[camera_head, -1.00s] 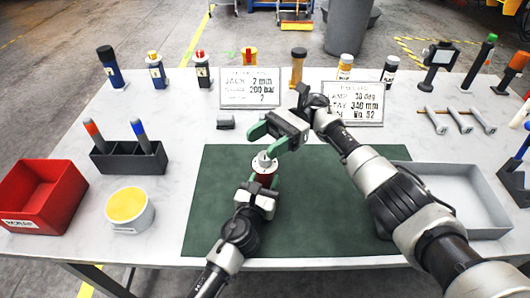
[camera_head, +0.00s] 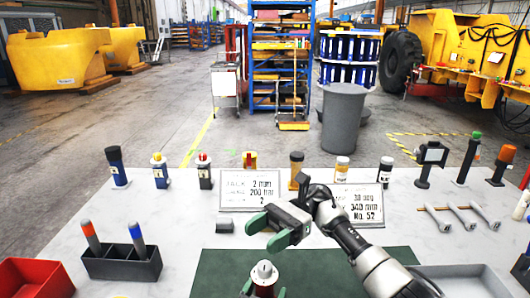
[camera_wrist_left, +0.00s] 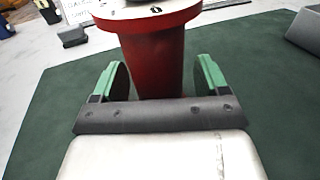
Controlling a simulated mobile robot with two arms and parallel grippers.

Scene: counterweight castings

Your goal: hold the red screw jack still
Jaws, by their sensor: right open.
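The red screw jack (camera_head: 264,283) stands upright on the green mat (camera_head: 330,268), at the bottom of the head view, with a pale round top and grey tip. In the left wrist view its red body (camera_wrist_left: 155,60) rises between the fingers of my left gripper (camera_wrist_left: 160,82). These fingers stand apart on either side of it, with a narrow gap showing at the right finger. Their tips also show beside the jack in the head view. My right gripper (camera_head: 268,229) is open and empty, above and behind the jack. The jack's base is hidden.
Two sign plates (camera_head: 248,190) (camera_head: 357,204) stand behind the mat, with several bottles along the back. A black holder (camera_head: 122,265) and red bin (camera_head: 36,280) are at left. A grey tray (camera_head: 460,282) and several metal handles (camera_head: 462,217) are at right.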

